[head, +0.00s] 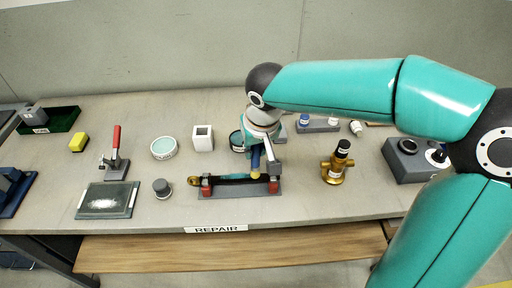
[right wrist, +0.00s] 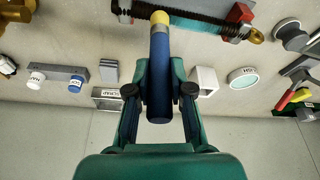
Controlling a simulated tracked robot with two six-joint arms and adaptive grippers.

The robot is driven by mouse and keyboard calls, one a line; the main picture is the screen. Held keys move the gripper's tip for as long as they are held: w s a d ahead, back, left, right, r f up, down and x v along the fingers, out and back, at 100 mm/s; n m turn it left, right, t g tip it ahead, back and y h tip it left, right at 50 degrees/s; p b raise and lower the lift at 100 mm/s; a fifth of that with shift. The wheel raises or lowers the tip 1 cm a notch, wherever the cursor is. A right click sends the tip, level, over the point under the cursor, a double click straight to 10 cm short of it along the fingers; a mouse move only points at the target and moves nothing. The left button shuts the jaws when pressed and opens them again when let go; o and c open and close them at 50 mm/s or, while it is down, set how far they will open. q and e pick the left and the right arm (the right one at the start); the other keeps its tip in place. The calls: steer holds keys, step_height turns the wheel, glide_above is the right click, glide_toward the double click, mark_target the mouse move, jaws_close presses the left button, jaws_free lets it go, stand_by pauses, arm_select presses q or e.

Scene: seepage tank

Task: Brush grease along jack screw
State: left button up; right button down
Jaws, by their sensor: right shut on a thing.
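The jack screw (head: 232,179) is a dark threaded rod lying across a grey stand with red blocks near its ends and a brass eye at its left end; it also shows in the right wrist view (right wrist: 205,25). My right gripper (head: 262,137) is above it, shut on the blue handle of a brush (right wrist: 159,75). The brush (head: 256,158) points down with its yellow tip over the right part of the screw. I cannot tell if the tip touches the screw. My left gripper is not in view.
A white square holder (head: 203,138) and a pale-topped round tin (head: 164,148) are to the left. A brass valve (head: 337,164) stands to the right. The bench front edge is close.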

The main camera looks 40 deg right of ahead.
steer(key=shift+w+a, duration=0.15)
steer(key=shift+a, duration=0.05)
steer(key=shift+w+a, duration=0.25)
steer(key=shift+a, duration=0.15)
steer(key=shift+w+a, duration=0.2)
steer(key=shift+a, duration=0.2)
stand_by(0.4)
steer(key=shift+w+a, duration=0.2)
steer(key=shift+a, duration=0.1)
steer(key=shift+w+a, duration=0.25)
steer(key=shift+a, duration=0.1)
stand_by(0.4)
steer(key=shift+w+a, duration=0.15)
steer(key=shift+a, duration=0.15)
steer(key=shift+w+a+f, duration=0.1)
steer(key=shift+w+a, duration=0.15)
steer(key=shift+a, duration=0.15)
steer(key=shift+w+a, duration=0.1)
steer(key=shift+a, duration=0.15)
stand_by(0.6)
